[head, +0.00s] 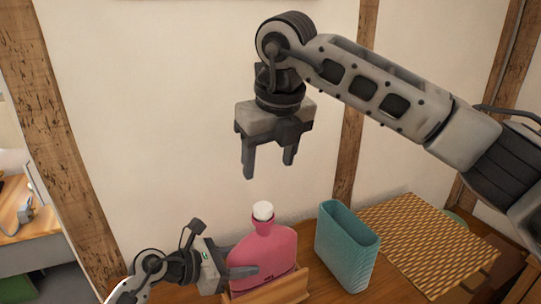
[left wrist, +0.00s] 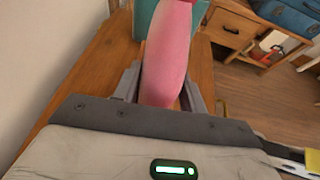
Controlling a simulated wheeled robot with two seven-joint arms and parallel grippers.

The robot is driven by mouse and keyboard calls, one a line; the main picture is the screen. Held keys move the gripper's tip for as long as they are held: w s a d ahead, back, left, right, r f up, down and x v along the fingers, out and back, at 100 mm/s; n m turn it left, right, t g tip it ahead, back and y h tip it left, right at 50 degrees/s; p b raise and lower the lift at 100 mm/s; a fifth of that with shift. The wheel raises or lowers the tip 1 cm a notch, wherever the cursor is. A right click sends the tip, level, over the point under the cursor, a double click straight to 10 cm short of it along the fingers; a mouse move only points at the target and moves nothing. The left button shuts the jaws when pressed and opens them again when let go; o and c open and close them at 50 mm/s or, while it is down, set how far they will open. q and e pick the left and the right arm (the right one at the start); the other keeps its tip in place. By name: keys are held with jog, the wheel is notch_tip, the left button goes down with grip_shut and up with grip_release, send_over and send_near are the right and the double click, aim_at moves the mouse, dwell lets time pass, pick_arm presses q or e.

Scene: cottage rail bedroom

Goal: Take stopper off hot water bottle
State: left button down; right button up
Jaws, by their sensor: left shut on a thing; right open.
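The pink hot water bottle (head: 264,247) stands upright in a wooden holder (head: 275,290) on the table. Its white stopper (head: 263,211) sits in the neck at the top. My left gripper (head: 243,272) is shut on the bottle's body from the left, low down. In the left wrist view the pink bottle (left wrist: 168,55) is between the left gripper's fingers (left wrist: 163,88). My right gripper (head: 268,167) is open and empty, pointing down above the stopper, with a clear gap between them. The stopper cannot be made out in the left wrist view.
A teal ribbed container (head: 347,250) stands just right of the bottle. A woven yellow-brown mat (head: 428,240) lies further right. A pale wall with wooden posts (head: 346,130) is close behind. The left wrist view shows a wooden drawer unit (left wrist: 235,28) and a blue case (left wrist: 290,14).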

aim_at(263, 206)
jog(key=shift+m, duration=0.8)
jog(key=x, duration=1.1)
jog(key=shift+w+f, duration=0.1)
jog(key=shift+f, duration=0.3)
jog(key=c, duration=1.2)
jog(key=n+g+y, duration=0.1)
jog(key=n, duration=0.5)
jog(key=shift+w+d+r, duration=0.1)
jog(key=shift+r, duration=0.15)
jog(key=shift+r, duration=0.95)
